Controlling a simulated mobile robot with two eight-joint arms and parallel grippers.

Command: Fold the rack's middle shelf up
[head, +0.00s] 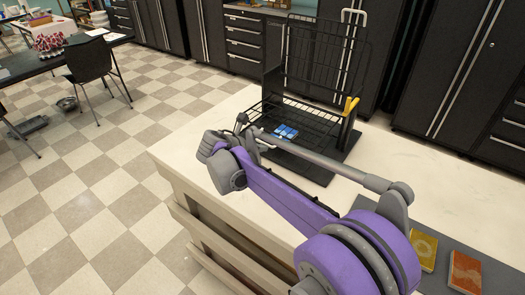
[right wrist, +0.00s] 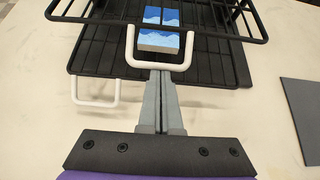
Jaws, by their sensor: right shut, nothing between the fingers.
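A black wire rack (head: 318,75) stands on the pale counter. An upper wire panel with a white handle (head: 354,16) stands upright at its back. The middle shelf (head: 300,117) lies flat and juts forward; its white U-shaped handle (right wrist: 160,66) shows in the right wrist view. A lower shelf (right wrist: 115,68) with another white handle (right wrist: 95,102) is below it. My right gripper (right wrist: 162,74) is shut and empty, its tips at the middle shelf's handle bar; I cannot tell whether they touch. In the head view the right gripper (head: 242,121) is at the rack's front left. My left gripper is out of view.
A blue-and-white box (right wrist: 158,40) shows within the rack; which shelf bears it is unclear. A yellow lever (head: 351,106) is on the rack's right side. A dark mat (head: 495,268) with yellow and orange bars lies at right. The counter (head: 185,142) is clear at left.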

